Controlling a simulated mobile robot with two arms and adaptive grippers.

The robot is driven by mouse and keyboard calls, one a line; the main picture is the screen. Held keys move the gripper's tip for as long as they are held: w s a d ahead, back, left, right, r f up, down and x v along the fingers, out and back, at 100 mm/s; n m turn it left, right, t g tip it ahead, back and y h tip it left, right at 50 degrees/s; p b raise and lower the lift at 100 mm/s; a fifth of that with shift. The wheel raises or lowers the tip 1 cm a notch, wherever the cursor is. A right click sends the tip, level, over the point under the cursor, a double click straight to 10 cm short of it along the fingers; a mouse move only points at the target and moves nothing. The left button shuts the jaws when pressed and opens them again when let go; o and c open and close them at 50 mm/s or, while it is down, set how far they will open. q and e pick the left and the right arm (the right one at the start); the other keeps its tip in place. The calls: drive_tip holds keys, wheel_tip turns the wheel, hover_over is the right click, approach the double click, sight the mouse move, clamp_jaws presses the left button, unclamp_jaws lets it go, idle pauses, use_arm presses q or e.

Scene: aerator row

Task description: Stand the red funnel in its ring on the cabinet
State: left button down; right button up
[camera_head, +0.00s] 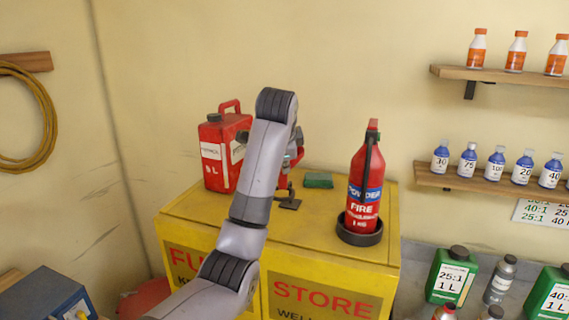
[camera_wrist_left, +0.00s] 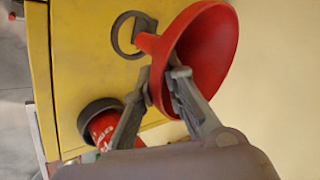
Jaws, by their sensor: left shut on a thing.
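The red funnel (camera_wrist_left: 212,50) is held in my left gripper (camera_wrist_left: 160,84), whose fingers are shut on it, in the left wrist view. Its wide mouth faces right and its narrow spout points up-left. A grey ring (camera_wrist_left: 114,38) on the yellow cabinet top (camera_wrist_left: 75,65) shows beside the spout. The spout overlaps the ring's edge in the picture; I cannot tell how high above it the funnel is. In the head view my left arm hides most of the gripper and funnel; bits of red show right of the arm. My right gripper is not in view.
A fire extinguisher (camera_head: 363,190) stands in a dark round holder (camera_head: 359,237) at the cabinet's right. A red jerrycan (camera_head: 214,160) stands at the back left. A green pad (camera_head: 319,180) lies near the back. The yellow cabinet (camera_head: 315,235) has bare top in front.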

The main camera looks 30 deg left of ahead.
use_arm(q)
drive_tip(key=shift+s, duration=0.15)
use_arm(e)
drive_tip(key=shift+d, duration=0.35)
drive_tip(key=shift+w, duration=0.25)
use_arm(q)
drive_tip(key=shift+f, duration=0.1)
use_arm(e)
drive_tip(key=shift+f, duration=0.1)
use_arm(q)
drive_tip(key=shift+f+b, duration=0.3)
drive_tip(key=shift+f, duration=0.25)
drive_tip(key=shift+f+b, duration=0.6)
drive_tip(key=shift+f, duration=0.9)
drive_tip(key=shift+f+b, duration=0.55)
drive_tip(key=shift+f, duration=0.8)
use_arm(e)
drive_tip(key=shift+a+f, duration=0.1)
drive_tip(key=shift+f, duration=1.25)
use_arm(q)
drive_tip(key=shift+f, duration=0.1)
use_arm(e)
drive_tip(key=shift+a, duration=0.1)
use_arm(q)
drive_tip(key=c, duration=1.6)
unclamp_jaws()
